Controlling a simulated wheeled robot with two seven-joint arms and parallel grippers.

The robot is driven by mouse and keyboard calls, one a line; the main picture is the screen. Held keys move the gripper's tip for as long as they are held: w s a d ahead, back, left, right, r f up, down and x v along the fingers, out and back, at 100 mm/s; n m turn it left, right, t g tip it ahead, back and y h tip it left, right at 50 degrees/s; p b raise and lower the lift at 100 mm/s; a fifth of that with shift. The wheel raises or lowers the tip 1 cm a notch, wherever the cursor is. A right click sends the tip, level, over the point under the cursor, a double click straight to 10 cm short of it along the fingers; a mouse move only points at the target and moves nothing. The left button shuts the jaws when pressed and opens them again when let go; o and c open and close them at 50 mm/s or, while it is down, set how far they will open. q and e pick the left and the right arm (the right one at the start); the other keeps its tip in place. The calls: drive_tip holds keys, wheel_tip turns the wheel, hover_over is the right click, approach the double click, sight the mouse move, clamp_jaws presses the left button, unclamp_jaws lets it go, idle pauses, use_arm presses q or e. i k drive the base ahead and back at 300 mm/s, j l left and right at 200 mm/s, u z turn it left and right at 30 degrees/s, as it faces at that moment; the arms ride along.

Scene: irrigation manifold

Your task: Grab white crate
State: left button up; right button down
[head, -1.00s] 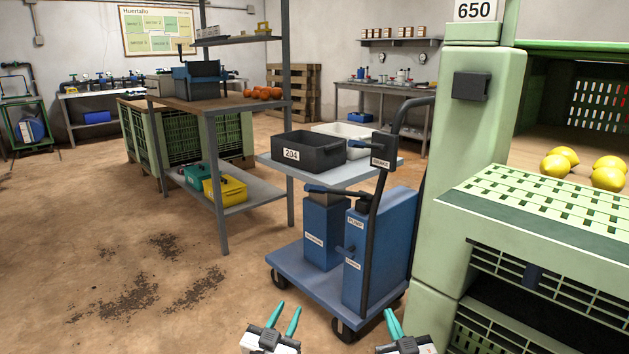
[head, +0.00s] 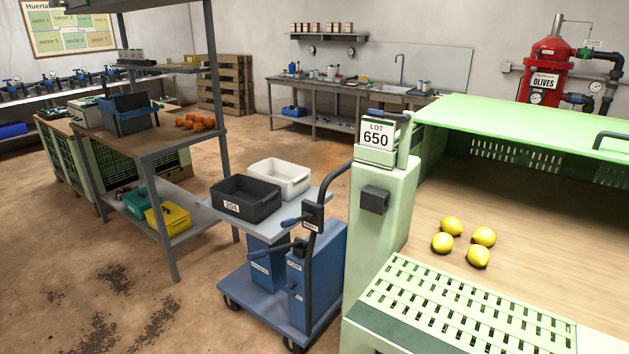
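The white crate (head: 297,180) sits on the grey top of the blue cart (head: 322,205), behind and to the right of a dark grey crate (head: 262,212) labelled 204. Its rim and open inside show; its lower front left part is hidden by the dark crate. It looks empty. Neither of my grippers shows in the head view now.
The cart's black upright handle (head: 321,240) stands at its right front. A green lot 650 machine (head: 388,230) with several lemons (head: 453,226) fills the right. A workbench (head: 155,145) stands left. Floor left of the cart is clear.

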sight(294, 180)
drive_tip(key=i+j+z, duration=0.15)
drive_tip(key=z, duration=0.25)
drive_tip(key=i+j+z, duration=0.1)
drive_tip(key=z, duration=0.35)
drive_tip(key=j+z, duration=0.4)
drive_tip(key=i+j+z, duration=0.1)
drive_tip(key=z, duration=0.3)
drive_tip(key=k+j, duration=0.05)
drive_tip(key=j, duration=0.05)
